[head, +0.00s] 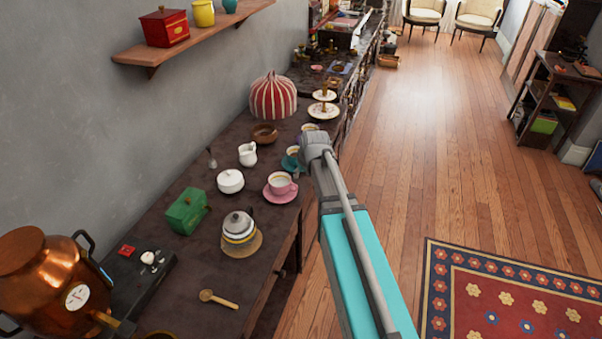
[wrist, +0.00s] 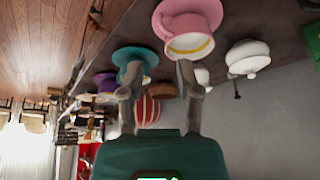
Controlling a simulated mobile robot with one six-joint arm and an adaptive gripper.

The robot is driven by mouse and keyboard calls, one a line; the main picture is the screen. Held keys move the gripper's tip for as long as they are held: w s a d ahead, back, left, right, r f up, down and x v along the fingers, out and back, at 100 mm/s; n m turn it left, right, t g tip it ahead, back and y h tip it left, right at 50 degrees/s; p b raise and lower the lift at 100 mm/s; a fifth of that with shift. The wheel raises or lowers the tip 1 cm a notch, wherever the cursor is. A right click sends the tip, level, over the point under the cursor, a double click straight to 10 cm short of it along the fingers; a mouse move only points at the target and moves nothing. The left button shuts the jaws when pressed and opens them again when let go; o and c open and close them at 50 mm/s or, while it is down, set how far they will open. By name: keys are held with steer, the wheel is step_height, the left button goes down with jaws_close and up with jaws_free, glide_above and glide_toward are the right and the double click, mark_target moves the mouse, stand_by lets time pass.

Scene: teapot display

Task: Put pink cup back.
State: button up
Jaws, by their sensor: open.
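The pink cup (head: 280,182) stands upright on its pink saucer (head: 271,196) on the dark table, beside my arm in the head view. In the wrist view the pink cup (wrist: 193,18) shows large at the top, with its handle to the left and the saucer's rim (wrist: 158,27) at its edge. My gripper (wrist: 155,84) is open and empty in the wrist view. The cup appears beyond the fingertips, mostly near the right finger, and not between them. In the head view I cannot make out the fingers.
A teal cup (head: 292,152) on a teal saucer stands close to my wrist. A white sugar bowl (head: 230,182), a white creamer (head: 247,154), a striped teapot (head: 238,228) and a green box (head: 186,213) stand around the pink cup.

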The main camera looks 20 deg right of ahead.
steer(key=shift+s, duration=0.1)
steer(key=s+a+g, duration=0.2)
steer(key=s+a, duration=0.1)
steer(key=s, duration=0.7)
steer(key=s+a+f+m+g, duration=0.1)
steer(key=s+a+g, duration=0.1)
steer(key=s, duration=0.7)
steer(key=shift+s+a+f+g+h, duration=0.3)
steer(key=shift+s+a+g, duration=0.1)
steer(key=shift+a, duration=0.4)
